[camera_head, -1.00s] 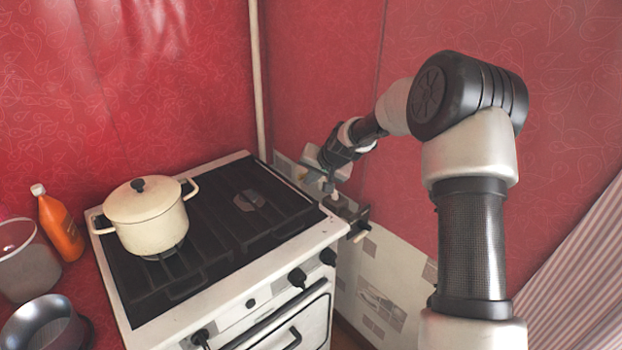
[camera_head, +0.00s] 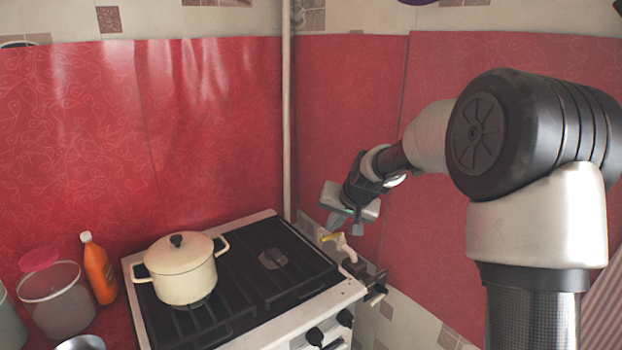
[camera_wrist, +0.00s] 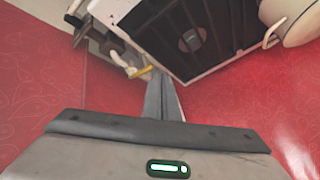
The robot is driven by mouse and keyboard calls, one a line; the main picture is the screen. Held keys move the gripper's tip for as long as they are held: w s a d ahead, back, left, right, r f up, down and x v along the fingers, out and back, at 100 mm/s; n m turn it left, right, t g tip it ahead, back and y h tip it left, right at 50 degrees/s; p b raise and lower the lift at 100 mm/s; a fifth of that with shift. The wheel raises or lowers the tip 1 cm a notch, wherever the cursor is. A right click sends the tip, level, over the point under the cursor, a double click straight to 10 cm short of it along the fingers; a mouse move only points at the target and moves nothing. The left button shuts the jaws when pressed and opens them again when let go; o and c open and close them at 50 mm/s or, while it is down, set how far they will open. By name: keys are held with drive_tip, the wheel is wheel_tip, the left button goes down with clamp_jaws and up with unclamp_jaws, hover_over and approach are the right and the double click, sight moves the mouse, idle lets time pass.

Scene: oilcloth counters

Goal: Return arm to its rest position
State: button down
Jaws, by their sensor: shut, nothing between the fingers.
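My arm reaches in from the right in the head view. My gripper (camera_head: 346,224) points down near the stove's back right corner, beside the red wall. In the wrist view my gripper (camera_wrist: 163,98) shows its two fingers together with nothing between them. A small tap-like fitting with a yellow handle (camera_head: 331,237) is close to the fingertips in the head view. The yellow handle also shows in the wrist view (camera_wrist: 143,72), just beyond the fingers. I cannot tell the exact gap between them.
A white stove (camera_head: 325,304) with black grates carries a lidded cream pot (camera_head: 185,272). An orange bottle (camera_head: 98,270) and a clear bucket (camera_head: 57,305) stand to its left. A pale pipe (camera_head: 287,130) runs up the corner. Red walls close in behind and right.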

drive_tip(key=s+r+n+h+p, duration=0.1)
drive_tip(key=s+r+p, duration=0.1)
drive_tip(key=s+r, duration=0.75)
drive_tip(key=s+d+r+p, duration=0.2)
drive_tip(key=s+r, duration=0.1)
drive_tip(key=s, duration=0.6)
drive_tip(key=s+d+r+n+g+h+p, duration=0.1)
drive_tip(key=s+d+r+p, duration=0.1)
drive_tip(key=s, duration=0.8)
drive_tip(key=s+d+r+p, duration=0.2)
drive_tip(key=s+r, duration=0.2)
drive_tip(key=s, duration=0.6)
drive_tip(key=shift+r+n+h+p, duration=0.25)
drive_tip(key=shift+n+h+p, duration=0.05)
